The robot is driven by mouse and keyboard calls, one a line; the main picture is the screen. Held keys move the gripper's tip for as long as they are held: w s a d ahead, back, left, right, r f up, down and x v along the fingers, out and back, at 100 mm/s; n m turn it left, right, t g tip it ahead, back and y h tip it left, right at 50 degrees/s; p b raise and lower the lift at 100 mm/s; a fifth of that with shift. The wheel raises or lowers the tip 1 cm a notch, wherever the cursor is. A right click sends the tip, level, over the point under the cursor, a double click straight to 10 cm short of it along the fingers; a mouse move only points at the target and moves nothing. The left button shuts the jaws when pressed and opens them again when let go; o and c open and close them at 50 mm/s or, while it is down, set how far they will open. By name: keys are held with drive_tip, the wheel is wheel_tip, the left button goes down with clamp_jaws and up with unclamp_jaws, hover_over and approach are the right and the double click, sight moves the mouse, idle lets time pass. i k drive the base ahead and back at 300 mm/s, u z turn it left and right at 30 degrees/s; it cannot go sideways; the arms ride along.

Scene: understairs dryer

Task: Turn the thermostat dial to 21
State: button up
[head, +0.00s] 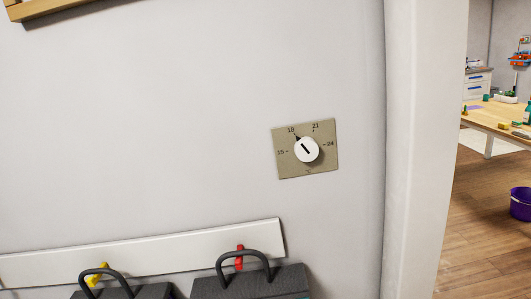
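The thermostat is a tan square plate (284,166) on the grey wall, right of centre in the head view and slightly tilted in the picture. A round white dial (311,157) sits in its middle with a black mark across it. The dial's dark pointer (297,138) points up and left, by the label that looks like 18. The label 21 (315,126) is at the upper right, 15 at the left and 24 at the right. My gripper is not in view, and nothing is seen touching the dial.
Below, a white rail (150,255) carries a yellow peg (97,273) and a red peg (239,257), with dark handled bags (250,284) at them. A white door frame (415,150) stands right, opening onto a room with a wooden table (490,121) and purple bucket (520,204).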

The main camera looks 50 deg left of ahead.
sight(306, 148)
drive_tip(key=z, duration=0.05)
drive_tip(key=k, duration=0.6)
drive_tip(key=u, duration=2.1)
drive_tip(key=i, duration=0.5)
drive_tip(key=z, duration=1.6)
